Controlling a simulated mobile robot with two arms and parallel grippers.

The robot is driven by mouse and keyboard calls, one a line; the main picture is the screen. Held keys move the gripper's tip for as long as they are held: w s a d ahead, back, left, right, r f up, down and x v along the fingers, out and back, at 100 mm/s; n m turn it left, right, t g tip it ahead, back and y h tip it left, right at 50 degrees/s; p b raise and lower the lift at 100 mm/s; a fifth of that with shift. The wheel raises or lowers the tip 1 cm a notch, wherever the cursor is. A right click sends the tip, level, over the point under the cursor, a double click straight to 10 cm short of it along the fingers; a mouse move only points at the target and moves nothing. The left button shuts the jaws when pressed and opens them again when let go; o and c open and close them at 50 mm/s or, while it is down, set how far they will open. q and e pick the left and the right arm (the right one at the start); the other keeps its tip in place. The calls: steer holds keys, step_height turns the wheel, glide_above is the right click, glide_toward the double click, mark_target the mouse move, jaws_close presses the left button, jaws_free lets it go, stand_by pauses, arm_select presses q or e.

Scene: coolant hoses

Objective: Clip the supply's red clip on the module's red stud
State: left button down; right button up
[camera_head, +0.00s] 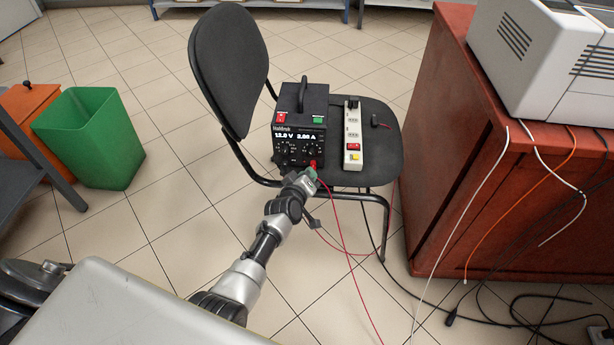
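The black power supply (300,124) stands on the chair seat, its display lit with 12.0 V and a current figure. A red plug or terminal (313,163) shows at its lower front right. Red leads (342,235) run down from there toward the floor. My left gripper (312,179) is right at this lower front corner, close to the red part. Its fingers are small and partly hidden, so I cannot tell if they are open or hold anything. I cannot make out the red clip, the module or its red stud. My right gripper is not in view.
The dark chair (385,140) also bears a white power strip (352,135). A red cabinet (480,150) on the right carries a white machine (545,60). Loose cables hang and lie at lower right. A green bin (90,140) stands left.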

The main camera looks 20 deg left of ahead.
arm_select(q)
steer(key=shift+w, duration=0.1)
stand_by(0.3)
steer(key=c, duration=0.7)
jaws_free()
steer(key=p+v, duration=0.6)
steer(key=v, duration=0.2)
steer(key=shift+s+d+f, duration=0.25)
steer(key=shift+s+d, duration=0.15)
steer(key=shift+s, duration=0.1)
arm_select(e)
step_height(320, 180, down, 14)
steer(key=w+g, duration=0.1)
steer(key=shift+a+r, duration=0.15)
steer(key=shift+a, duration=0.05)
